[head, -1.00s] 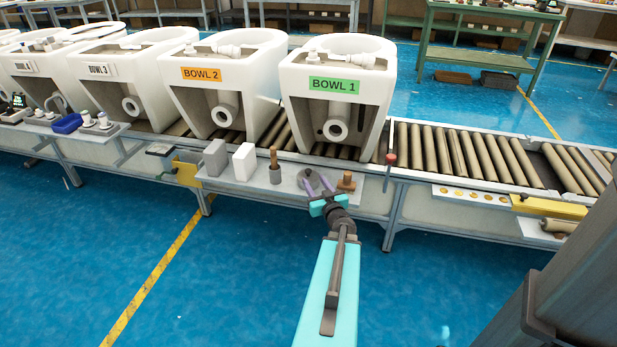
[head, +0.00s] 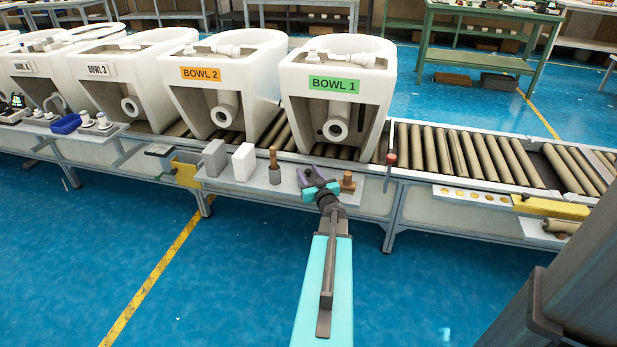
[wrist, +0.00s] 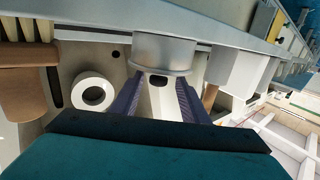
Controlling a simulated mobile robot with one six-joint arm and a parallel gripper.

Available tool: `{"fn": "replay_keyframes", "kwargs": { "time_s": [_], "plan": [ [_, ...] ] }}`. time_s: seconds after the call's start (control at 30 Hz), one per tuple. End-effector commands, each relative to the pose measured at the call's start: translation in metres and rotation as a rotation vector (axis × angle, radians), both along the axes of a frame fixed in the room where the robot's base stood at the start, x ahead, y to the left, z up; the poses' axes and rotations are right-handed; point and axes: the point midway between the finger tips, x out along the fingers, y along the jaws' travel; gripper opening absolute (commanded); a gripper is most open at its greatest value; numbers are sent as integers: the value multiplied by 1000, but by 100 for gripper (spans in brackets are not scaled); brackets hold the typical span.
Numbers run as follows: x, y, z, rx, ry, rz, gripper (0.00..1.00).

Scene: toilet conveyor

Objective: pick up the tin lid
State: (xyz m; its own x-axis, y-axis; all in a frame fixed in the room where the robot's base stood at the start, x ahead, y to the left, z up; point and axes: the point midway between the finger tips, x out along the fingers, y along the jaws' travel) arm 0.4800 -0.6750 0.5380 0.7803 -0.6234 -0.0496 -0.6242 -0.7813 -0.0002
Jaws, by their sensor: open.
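The tin (wrist: 165,48) is a grey metal cylinder on the bench shelf, upside down in the wrist view. Its lid (wrist: 160,70) shows as a wider pale rim at the end facing my fingers. A small dark spot shows at the lid's middle; I cannot tell whether it is a knob. My gripper (head: 318,186) is open over the shelf's right part. In the wrist view its purple fingers (wrist: 158,95) stand apart on either side of the lid's middle, and contact is not clear. In the head view the gripper mostly hides the tin.
A brown wooden piece (head: 347,183) stands close right of the gripper. A grey cup with a wooden handle (head: 274,172), a white block (head: 244,162) and a grey block (head: 215,159) stand left. The bowl marked BOWL 1 (head: 335,83) rises behind on the roller conveyor (head: 460,157).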

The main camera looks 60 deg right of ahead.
Motion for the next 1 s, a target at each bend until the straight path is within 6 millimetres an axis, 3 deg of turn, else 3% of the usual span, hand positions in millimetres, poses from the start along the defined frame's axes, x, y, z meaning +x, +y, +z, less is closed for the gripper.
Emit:
{"fn": "replay_keyframes", "kwargs": {
  "time_s": [0.27, 0.7, 1.0],
  "plan": [
    [5, -5, -1, -1, 1, 0, 41],
    [36, -33, -3, 0, 0, 0, 41],
    [39, -35, -2, 1, 1, 0, 41]
  ]
}}
